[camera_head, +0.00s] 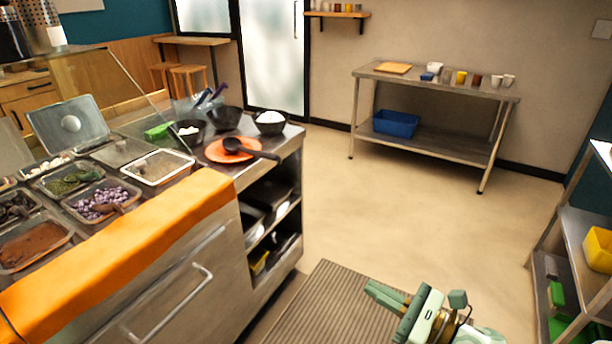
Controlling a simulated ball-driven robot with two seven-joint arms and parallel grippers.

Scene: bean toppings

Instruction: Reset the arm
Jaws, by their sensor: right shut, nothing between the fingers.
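My right gripper (385,298) shows at the bottom, right of centre, in pale green. It points left over the ribbed floor mat (325,300). Its fingers look shut and hold nothing. It is apart from the counter (190,270) to its left. My left gripper is out of view.
The counter holds topping trays, such as one of purple beans (100,203), and dark bowls (270,122). A metal shelf (575,235) stands at right, a steel table (437,85) at the back. The middle floor is clear.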

